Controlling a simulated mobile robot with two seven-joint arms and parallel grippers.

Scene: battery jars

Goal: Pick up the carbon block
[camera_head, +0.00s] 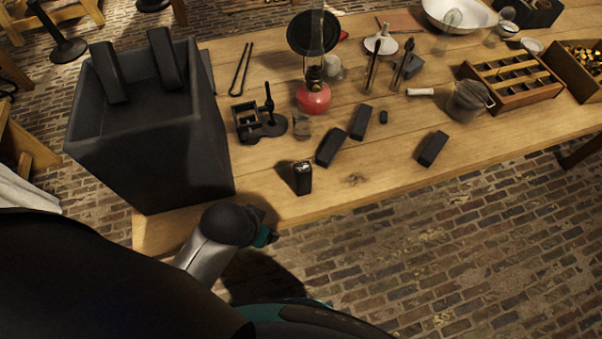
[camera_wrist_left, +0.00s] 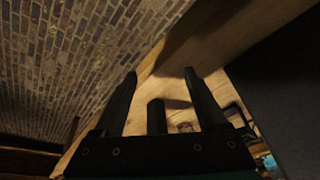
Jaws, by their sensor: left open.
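Several black carbon blocks are in the head view. One stands upright with a shiny top (camera_head: 302,178) near the table's front edge. Others lie flat: one block (camera_head: 330,147), a second block (camera_head: 361,122) behind it, and a third block (camera_head: 433,148) to the right. My left gripper is at the front edge, just short of the upright block; its fingers are mostly hidden there. In the left wrist view the left gripper (camera_wrist_left: 157,75) is open, with a dark upright shape (camera_wrist_left: 157,117) showing between its fingers; I cannot tell for sure which block it is.
A large dark open jar (camera_head: 145,150) stands at the table's left end, with two black blocks leaning in it. The front right table is clear.

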